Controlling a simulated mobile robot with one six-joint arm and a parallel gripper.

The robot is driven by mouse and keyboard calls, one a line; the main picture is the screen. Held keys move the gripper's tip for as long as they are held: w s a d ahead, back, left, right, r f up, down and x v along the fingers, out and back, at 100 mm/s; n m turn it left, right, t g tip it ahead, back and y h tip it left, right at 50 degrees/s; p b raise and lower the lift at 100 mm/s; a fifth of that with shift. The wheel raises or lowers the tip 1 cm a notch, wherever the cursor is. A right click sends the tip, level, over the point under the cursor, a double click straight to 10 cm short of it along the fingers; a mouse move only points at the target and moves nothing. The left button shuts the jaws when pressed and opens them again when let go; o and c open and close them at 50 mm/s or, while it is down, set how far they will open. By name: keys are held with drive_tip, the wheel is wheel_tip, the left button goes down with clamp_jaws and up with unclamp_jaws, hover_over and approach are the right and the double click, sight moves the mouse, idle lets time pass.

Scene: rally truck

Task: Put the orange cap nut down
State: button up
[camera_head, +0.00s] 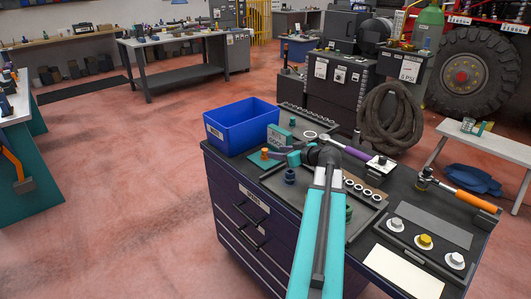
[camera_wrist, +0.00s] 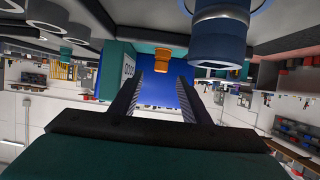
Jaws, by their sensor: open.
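The orange cap nut (camera_head: 265,153) stands upright on a small teal pad (camera_head: 255,160) at the left end of the cabinet top. It also shows in the wrist view (camera_wrist: 161,60), which is upside down. My gripper (camera_head: 273,154) is low beside the nut. In the wrist view my gripper (camera_wrist: 172,80) has its two dark fingers apart with nothing held between them.
A blue bin (camera_head: 240,128) stands behind the nut, with a teal sign block (camera_head: 278,136) close by. A dark blue socket-like part (camera_head: 290,175) stands in front of my gripper, large in the wrist view (camera_wrist: 220,35). A dark tray (camera_head: 272,180) with rings lies right.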

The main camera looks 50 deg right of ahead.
sight(265, 149)
drive_tip(key=shift+p+x, duration=0.35)
drive_tip(key=shift+x, duration=1.75)
drive_tip(key=shift+p+x, duration=1.1)
drive_tip(key=shift+x, duration=1.5)
drive_tip(key=shift+a, duration=0.15)
clamp_jaws()
drive_tip(key=shift+r, duration=0.2)
